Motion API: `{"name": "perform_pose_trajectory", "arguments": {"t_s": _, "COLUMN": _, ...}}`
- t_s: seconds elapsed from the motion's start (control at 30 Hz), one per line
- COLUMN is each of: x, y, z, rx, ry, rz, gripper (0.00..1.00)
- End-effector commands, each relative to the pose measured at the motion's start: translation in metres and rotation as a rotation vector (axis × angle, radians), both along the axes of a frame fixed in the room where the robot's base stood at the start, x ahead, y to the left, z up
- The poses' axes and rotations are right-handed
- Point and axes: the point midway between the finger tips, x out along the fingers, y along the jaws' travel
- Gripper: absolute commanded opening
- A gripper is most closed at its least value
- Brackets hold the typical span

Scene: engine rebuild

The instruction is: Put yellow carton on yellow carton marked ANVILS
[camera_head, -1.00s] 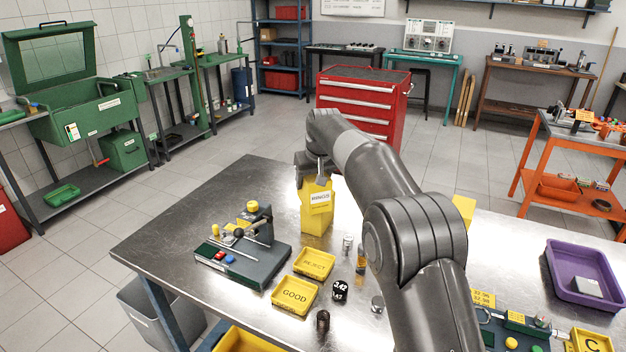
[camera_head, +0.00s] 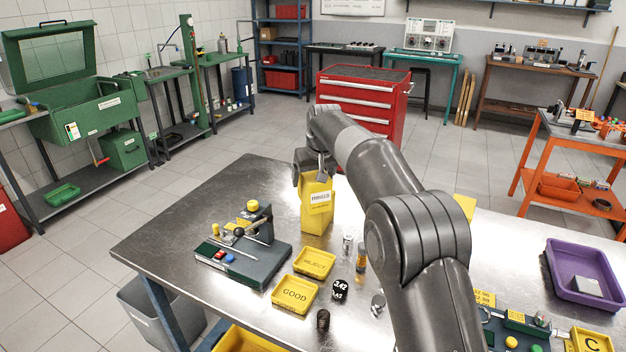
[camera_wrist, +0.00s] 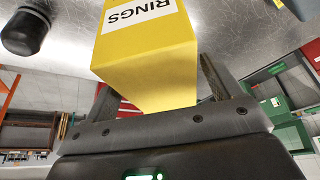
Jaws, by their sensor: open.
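A tall yellow carton with a white RINGS label (camera_head: 316,217) stands upright on the metal workbench. My gripper (camera_head: 316,172) is at its top. In the wrist view, the carton (camera_wrist: 145,55) lies between the two open fingers of my gripper (camera_wrist: 160,85), with a finger on each side. I cannot tell whether either finger touches it. Another yellow carton (camera_head: 465,206) shows partly behind my arm at the right. Its marking is hidden, so I cannot read whether it says ANVILS.
A green fixture (camera_head: 243,262), yellow REJECT (camera_head: 330,282) and GOOD (camera_head: 311,305) trays, a black cylinder (camera_head: 340,291) and small vials are in front of the carton. A purple tray (camera_head: 557,283) lies at the right. The bench's left back corner is clear.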

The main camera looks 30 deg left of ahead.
Motion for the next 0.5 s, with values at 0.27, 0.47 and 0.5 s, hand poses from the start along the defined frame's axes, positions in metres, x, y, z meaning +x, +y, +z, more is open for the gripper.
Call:
{"name": "perform_pose_trajectory", "arguments": {"t_s": 0.27, "x": -0.016, "y": -0.016, "z": 0.056, "rx": 0.003, "ry": -0.003, "rz": -0.001, "gripper": 0.83}}
{"name": "perform_pose_trajectory", "arguments": {"t_s": 0.47, "x": -0.025, "y": -0.026, "z": 0.088, "rx": 0.002, "ry": -0.001, "rz": -0.001, "gripper": 0.83}}
{"name": "perform_pose_trajectory", "arguments": {"t_s": 0.5, "x": -0.027, "y": -0.027, "z": 0.092, "rx": 0.001, "ry": 0.000, "rz": -0.001, "gripper": 0.83}}
